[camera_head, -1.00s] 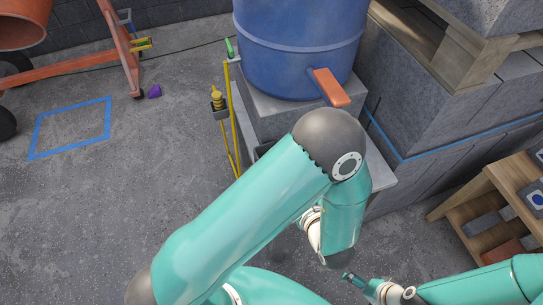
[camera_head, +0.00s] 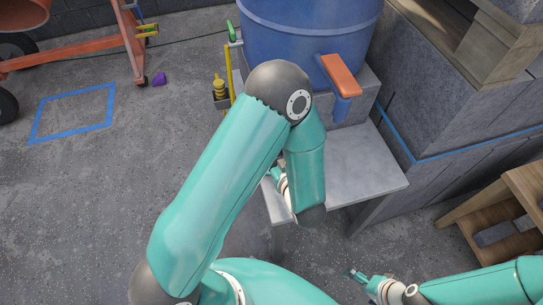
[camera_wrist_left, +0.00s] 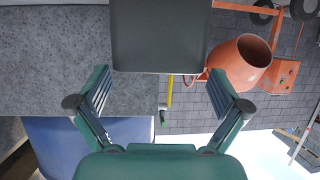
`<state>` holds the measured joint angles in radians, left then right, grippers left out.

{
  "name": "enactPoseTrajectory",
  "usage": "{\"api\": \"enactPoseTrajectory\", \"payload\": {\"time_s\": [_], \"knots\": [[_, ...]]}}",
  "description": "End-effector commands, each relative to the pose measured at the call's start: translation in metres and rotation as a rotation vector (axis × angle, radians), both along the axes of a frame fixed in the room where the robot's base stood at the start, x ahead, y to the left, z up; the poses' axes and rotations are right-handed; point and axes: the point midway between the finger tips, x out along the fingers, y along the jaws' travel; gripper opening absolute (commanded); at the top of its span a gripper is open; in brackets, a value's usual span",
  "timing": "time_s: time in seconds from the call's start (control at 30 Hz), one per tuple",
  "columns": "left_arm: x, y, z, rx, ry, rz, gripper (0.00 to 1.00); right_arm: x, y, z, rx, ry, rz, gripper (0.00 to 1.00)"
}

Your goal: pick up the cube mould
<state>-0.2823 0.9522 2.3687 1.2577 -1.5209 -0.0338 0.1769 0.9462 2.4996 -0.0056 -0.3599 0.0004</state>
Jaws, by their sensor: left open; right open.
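A dark grey, flat-faced block (camera_wrist_left: 160,36), which looks like the cube mould, fills the top middle of the left wrist view and is cut off by its edge. My left gripper (camera_wrist_left: 158,80) is open, with its fingers spread to either side below the block in that picture. I see no contact between them. In the head view my left arm hides the block and most of the left gripper. My right gripper (camera_head: 352,273) is open and empty near the bottom, over the floor.
A grey bench (camera_head: 360,165) stands beside my left arm, with a blue barrel (camera_head: 290,35) with an orange handle behind it. Concrete blocks (camera_head: 450,110) and a wooden shelf (camera_head: 525,195) are at the right. An orange mixer (camera_wrist_left: 240,62) stands beyond. The floor at left is mostly clear.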

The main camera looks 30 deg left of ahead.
Motion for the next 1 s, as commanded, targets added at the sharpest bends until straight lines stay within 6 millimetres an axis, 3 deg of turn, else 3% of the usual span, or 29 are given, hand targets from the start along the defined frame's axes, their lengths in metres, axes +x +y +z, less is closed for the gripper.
{"api": "enactPoseTrajectory", "payload": {"time_s": [0.2,0.53,0.83,1.0], "knots": [[0.009,0.020,-0.014,-0.001,0.000,-0.004,1.00,0.000,0.000,-0.012,0.000,-0.001,0.000,1.00],[0.008,0.027,-0.014,0.000,0.000,0.000,0.98,0.000,0.000,-0.012,0.000,0.000,0.000,1.00],[0.007,0.029,-0.014,-0.001,0.001,0.006,0.48,0.000,0.000,-0.012,0.000,0.000,0.000,1.00],[0.007,0.029,-0.014,0.000,0.001,0.007,0.46,0.000,0.000,-0.012,0.000,-0.001,0.000,1.00]]}}
